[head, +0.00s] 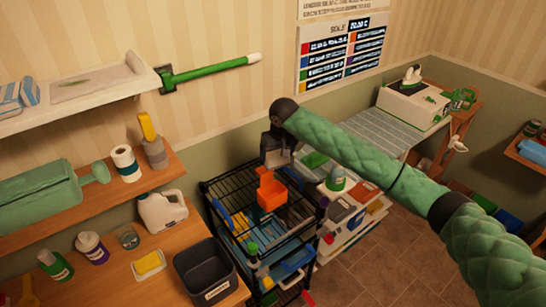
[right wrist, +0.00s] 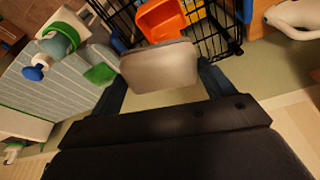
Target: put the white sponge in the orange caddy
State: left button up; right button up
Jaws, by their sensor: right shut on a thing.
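My right gripper (head: 277,158) is shut on the white sponge (head: 282,157), a pale block. The sponge also shows between the fingers in the right wrist view (right wrist: 160,68). The orange caddy (head: 271,193) stands on the black wire rack, just below the gripper in the head view. It also shows past the sponge in the right wrist view (right wrist: 160,20). The sponge is above the caddy and seems apart from it; the exact gap is hard to tell. The caddy's inside is mostly hidden. My left gripper is not in view.
The black wire rack (head: 222,184) has raised rails around the caddy. A dark bin (head: 204,268), a white jug (head: 161,212) and a yellow sponge (head: 149,262) are on the wooden counter at left. A bottle (head: 336,179) stands right of the rack.

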aim_at(273, 165)
jog(key=f, duration=0.1)
jog(key=f+n, duration=0.1)
jog(key=f, duration=0.1)
jog(key=w+a+f+n, duration=0.1)
jog(key=f, duration=0.1)
jog(key=shift+a+f+y, duration=0.1)
jog(key=shift+f+y, duration=0.15)
jog(key=shift+y, duration=0.05)
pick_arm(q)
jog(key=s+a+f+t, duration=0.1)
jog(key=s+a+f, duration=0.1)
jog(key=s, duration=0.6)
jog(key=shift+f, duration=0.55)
pick_arm(e)
jog(key=shift+a+f+n, duration=0.1)
jog(key=shift+a+n, duration=0.05)
jog(key=shift+n, duration=0.35)
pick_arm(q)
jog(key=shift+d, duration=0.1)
pick_arm(e)
jog(key=shift+f, duration=0.1)
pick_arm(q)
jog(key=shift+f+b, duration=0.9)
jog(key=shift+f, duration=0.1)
pick_arm(e)
notch_tip(273, 165, down, 8)
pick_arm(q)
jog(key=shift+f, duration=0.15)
pick_arm(e)
jog(key=shift+f, duration=1.4)
